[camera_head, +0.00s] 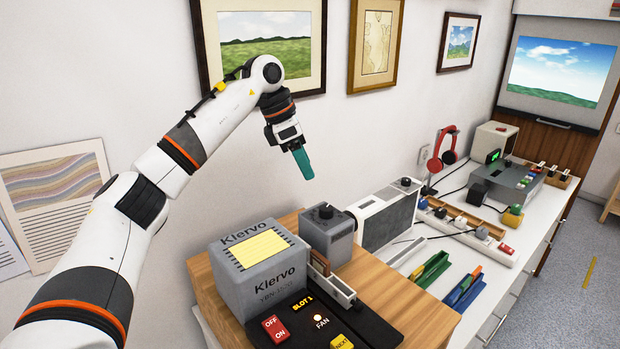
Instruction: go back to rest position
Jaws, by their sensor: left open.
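My left arm comes in from the left and reaches up across the wall. My left gripper (303,162), with teal fingers, is raised in the air above the wooden bench, pointing down. It is open, with nothing visible between its fingers. It is apart from the grey Klervo box (262,277) and the small grey box with a black knob (327,232) below it. My right gripper is not in view.
Framed prints (373,45) hang on the wall close behind my left arm. A black control panel (375,325) sits on the wooden bench (420,300). A white counter (535,205) to the right holds red headphones (436,158), power strips and trays.

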